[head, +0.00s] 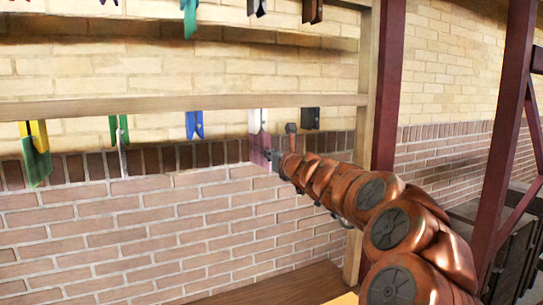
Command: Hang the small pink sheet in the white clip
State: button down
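The white clip (257,117) hangs from the lower wooden rail, right of the blue clip. The small pink sheet (259,147) is upright directly below it, its top edge at the clip's lower end. Whether the clip's jaws grip the sheet is too small to tell. My gripper (275,160) is at the lower right edge of the pink sheet, its tips against or overlapping it. The fingers are small and dark, so I cannot tell whether they are shut on the sheet or open beside it.
On the same rail (150,108) hang a yellow clip (39,133) with a green sheet (37,166), a green clip (119,125) with a pale sheet, a blue clip (194,124) and a dark clip (310,117). A red post (388,90) stands to the right.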

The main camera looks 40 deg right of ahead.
jog(key=shift+r+p, duration=0.45)
jog(key=shift+r, duration=0.15)
jog(key=shift+r, duration=1.1)
jog(key=c, duration=1.8)
grip_release()
jog(key=o, duration=0.6)
jog(key=shift+c, duration=0.2)
jog(key=shift+o, duration=1.2)
jog(key=shift+s, duration=0.1)
jog(key=v, duration=0.6)
jog(key=shift+s+a, duration=0.2)
jog(key=shift+s, duration=0.15)
